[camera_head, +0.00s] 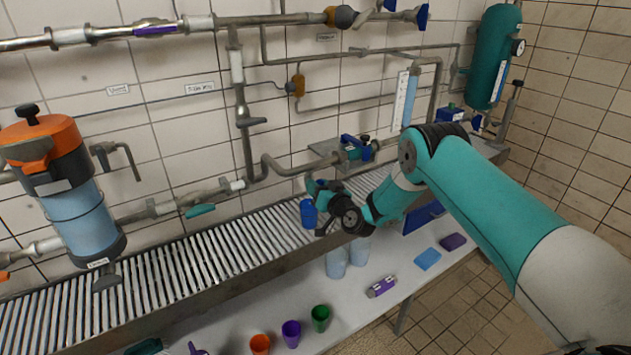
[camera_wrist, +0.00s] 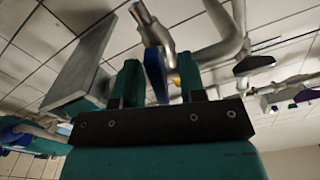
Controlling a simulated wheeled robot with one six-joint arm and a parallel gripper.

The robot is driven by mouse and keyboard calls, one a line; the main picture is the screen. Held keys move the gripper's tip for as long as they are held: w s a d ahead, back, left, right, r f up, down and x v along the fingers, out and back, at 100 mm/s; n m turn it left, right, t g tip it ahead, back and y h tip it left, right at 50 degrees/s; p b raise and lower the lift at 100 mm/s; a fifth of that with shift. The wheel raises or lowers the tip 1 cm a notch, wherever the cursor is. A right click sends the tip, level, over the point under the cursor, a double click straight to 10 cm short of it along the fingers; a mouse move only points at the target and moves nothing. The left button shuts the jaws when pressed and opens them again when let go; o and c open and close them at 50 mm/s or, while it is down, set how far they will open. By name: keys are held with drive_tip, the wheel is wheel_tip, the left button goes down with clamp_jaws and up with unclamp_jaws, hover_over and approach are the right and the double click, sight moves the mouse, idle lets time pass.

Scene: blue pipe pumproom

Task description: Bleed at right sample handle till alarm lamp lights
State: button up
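My gripper (camera_head: 323,188) is in front of the pipework, just above the grating's front edge. In the wrist view its two teal fingers (camera_wrist: 160,82) stand apart, with a blue handle (camera_wrist: 154,72) showing between them. I cannot tell whether either finger touches it, or whether it is the right sample handle. The handle seems to hang from a metal valve stem (camera_wrist: 150,25). In the head view a blue piece (camera_head: 308,213) shows beside the fingers. A blue-handled valve (camera_head: 354,148) sits on the pipe behind. I cannot make out a lit alarm lamp.
A grey plate (camera_wrist: 82,68) lies close left of the fingers in the wrist view. A slatted grating (camera_head: 180,275) runs below the pipes. An orange-topped blue filter (camera_head: 75,215) stands left, a teal tank (camera_head: 493,55) right. Cups, including a green one (camera_head: 320,318), stand on the lower bench.

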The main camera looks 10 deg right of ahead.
drive_tip(key=shift+w+a, duration=0.2)
drive_tip(key=shift+w, duration=0.5)
clamp_jaws()
